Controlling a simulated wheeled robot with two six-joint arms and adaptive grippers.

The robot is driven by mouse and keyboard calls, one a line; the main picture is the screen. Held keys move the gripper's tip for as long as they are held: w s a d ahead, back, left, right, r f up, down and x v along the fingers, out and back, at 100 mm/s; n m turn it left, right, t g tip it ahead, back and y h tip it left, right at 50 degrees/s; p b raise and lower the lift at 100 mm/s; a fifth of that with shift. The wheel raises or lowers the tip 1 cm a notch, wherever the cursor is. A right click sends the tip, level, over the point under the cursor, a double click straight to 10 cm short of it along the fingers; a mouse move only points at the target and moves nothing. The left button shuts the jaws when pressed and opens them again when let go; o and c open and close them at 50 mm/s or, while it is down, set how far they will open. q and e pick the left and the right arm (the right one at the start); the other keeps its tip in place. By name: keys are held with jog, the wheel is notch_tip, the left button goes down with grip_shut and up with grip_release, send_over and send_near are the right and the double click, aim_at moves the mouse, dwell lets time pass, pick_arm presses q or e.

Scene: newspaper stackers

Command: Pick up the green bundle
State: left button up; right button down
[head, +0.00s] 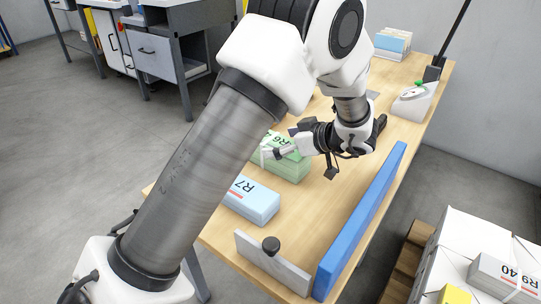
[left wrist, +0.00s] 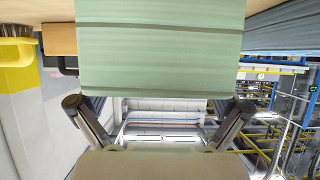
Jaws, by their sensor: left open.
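The green bundle (head: 287,168), marked R6, lies on the wooden table (head: 312,219) in the head view. My left gripper (head: 283,149) is at its upper right side, and a light finger crosses its top. My arm hides part of the table around it. In the left wrist view the green bundle (left wrist: 160,60) fills the upper middle, close to the camera. The open fingers of my left gripper (left wrist: 160,106) stand apart at its lower left and lower right corners. I cannot tell whether they touch it. My right gripper does not show.
A light blue bundle (head: 250,201), marked R7, lies nearer on the table. A long blue rail (head: 362,222) and a grey plate with a black knob (head: 272,266) border the near end. A grey device (head: 414,101) stands farther back. White stacks (head: 465,245) are at lower right.

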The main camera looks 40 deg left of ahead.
pick_arm(q)
jog(key=b+x, duration=0.1)
jog(key=x, duration=0.2)
jog(key=shift+w+a+f, duration=0.15)
jog(key=shift+a, duration=0.3)
jog(key=c, duration=1.9)
notch_tip(320, 180, up, 10)
jog(key=p, duration=0.4)
jog(key=shift+r, duration=0.25)
